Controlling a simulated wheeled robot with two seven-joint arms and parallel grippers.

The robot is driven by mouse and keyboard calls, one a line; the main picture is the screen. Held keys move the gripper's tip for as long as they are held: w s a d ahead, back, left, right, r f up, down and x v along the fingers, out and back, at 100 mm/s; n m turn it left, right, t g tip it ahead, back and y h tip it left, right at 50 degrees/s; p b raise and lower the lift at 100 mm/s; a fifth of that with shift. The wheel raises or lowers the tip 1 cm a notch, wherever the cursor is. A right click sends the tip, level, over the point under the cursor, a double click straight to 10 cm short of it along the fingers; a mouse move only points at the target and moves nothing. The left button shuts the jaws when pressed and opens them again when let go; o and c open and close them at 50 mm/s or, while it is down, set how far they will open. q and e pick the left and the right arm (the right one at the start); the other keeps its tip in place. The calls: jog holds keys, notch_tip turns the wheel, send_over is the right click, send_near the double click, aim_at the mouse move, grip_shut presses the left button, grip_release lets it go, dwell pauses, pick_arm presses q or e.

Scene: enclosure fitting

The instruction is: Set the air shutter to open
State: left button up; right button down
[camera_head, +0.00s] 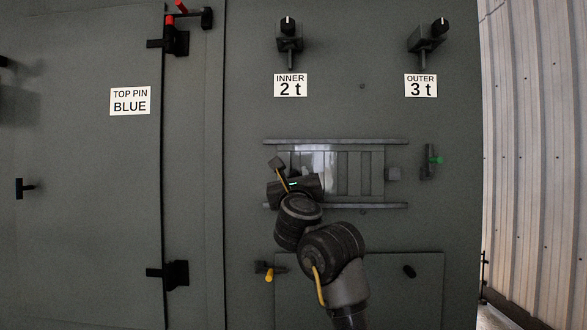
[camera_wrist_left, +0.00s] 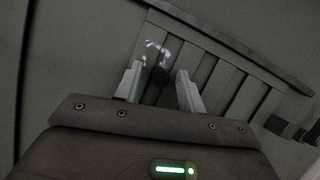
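The air shutter (camera_head: 362,172) is a grey slatted panel between an upper and a lower rail in the head view. Its slats also show in the wrist view (camera_wrist_left: 246,98). My left gripper (camera_head: 292,180) is at the shutter's left part and covers some of it. In the wrist view the two fingers of this gripper (camera_wrist_left: 158,80) are apart. Whether a finger touches the knob cannot be told. My right gripper is not in view.
A yellow-tipped latch (camera_head: 268,273) is below left.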

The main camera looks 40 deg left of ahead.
pick_arm(q)
jog(key=shift+w+a+r, duration=0.25)
jog(key=shift+w+a, duration=0.05)
jog(key=shift+w, duration=0.1)
grip_shut()
